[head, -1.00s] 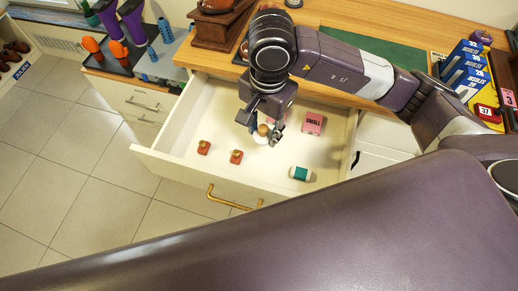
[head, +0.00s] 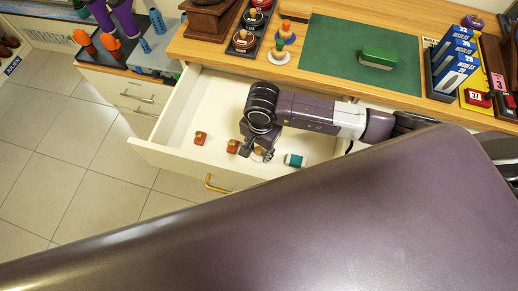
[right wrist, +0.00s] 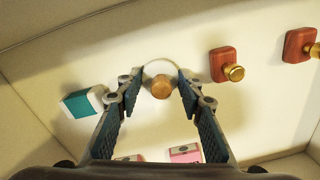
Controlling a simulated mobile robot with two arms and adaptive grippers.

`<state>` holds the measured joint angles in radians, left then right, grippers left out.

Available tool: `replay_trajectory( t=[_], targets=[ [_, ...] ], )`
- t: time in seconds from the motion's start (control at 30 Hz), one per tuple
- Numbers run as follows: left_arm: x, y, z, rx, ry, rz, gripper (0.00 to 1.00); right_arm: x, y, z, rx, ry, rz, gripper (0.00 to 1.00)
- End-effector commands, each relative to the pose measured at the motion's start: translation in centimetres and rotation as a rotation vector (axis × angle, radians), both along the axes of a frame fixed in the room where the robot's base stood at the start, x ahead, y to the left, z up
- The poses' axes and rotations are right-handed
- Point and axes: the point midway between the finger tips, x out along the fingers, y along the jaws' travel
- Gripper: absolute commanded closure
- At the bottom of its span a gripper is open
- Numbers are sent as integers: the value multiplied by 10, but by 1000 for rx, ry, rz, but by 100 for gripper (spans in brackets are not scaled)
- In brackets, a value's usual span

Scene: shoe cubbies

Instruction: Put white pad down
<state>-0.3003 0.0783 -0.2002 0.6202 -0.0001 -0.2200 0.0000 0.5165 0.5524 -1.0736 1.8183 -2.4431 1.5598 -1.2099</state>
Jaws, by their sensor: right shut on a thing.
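The white pad (right wrist: 153,68) is a round white disc with a wooden knob, seen in the right wrist view between my fingers. My right gripper (right wrist: 160,88) is shut on it. In the head view my right gripper (head: 257,154) is low inside the open drawer (head: 168,139), near its front wall. The pad is mostly hidden there by the fingers. I cannot tell whether it touches the drawer floor. My left gripper is not in view.
Two red pads with brass knobs (head: 200,138) (head: 233,146) lie left of the gripper, and a teal-and-white block (head: 295,160) lies right. Pink boxes (right wrist: 185,153) show in the wrist view. The desk behind holds a green mat (head: 340,58) with a green brush (head: 379,57).

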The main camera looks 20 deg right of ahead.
Motion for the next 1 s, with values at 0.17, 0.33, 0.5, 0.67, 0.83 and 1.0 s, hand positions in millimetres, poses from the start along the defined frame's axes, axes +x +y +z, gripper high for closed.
replay_trajectory(
  t=[0.17, 0.33, 0.5, 0.67, 0.83, 1.0],
  targets=[
    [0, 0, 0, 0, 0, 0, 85, 1, 0, -2, 0, -1, 0, 85],
    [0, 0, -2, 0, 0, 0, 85, 1, 0, -4, 0, -1, 0, 85],
    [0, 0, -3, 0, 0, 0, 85, 0, 0, -4, -1, -1, 0, 53],
    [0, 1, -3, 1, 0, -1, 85, 0, 0, -4, -1, -1, 0, 48],
    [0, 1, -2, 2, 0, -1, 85, 0, 0, -3, 0, -1, 0, 48],
    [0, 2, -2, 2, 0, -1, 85, 2, 0, 9, 1, -4, 1, 48]
  ],
)
